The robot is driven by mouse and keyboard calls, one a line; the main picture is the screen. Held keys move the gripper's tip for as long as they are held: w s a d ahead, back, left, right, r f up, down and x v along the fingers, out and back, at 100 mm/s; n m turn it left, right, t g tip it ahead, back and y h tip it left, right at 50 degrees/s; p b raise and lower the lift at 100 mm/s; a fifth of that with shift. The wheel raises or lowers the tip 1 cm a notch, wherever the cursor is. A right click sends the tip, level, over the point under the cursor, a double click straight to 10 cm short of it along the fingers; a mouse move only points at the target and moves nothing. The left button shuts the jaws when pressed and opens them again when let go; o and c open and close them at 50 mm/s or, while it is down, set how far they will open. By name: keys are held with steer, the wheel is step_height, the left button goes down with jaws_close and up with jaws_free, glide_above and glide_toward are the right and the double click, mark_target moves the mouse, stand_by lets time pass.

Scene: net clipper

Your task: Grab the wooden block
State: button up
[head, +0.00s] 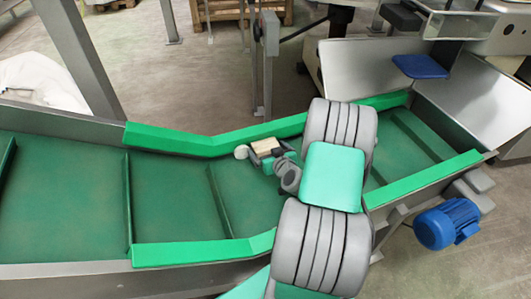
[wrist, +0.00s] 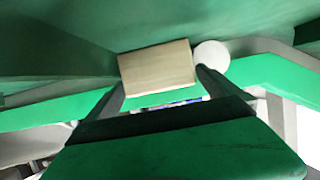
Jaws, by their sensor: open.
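The wooden block (head: 264,146) is a small pale tan block on the green conveyor belt, near its far green side rail. In the wrist view the block (wrist: 156,67) lies just ahead of my fingers, tilted slightly. My gripper (head: 266,154) is open at the block. In the wrist view my gripper (wrist: 160,82) has one dark fingertip by the block's lower left corner and the other by its right side. I cannot tell whether either finger touches it. The block's underside is hidden.
A white round object (head: 241,152) sits close beside the block; it also shows in the wrist view (wrist: 211,55). The green side rails (head: 205,252) border the belt (head: 175,190), which has raised cross ribs. The belt to the left is clear. A blue motor (head: 447,223) is at right.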

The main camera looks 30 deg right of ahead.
steer(key=c, duration=1.3)
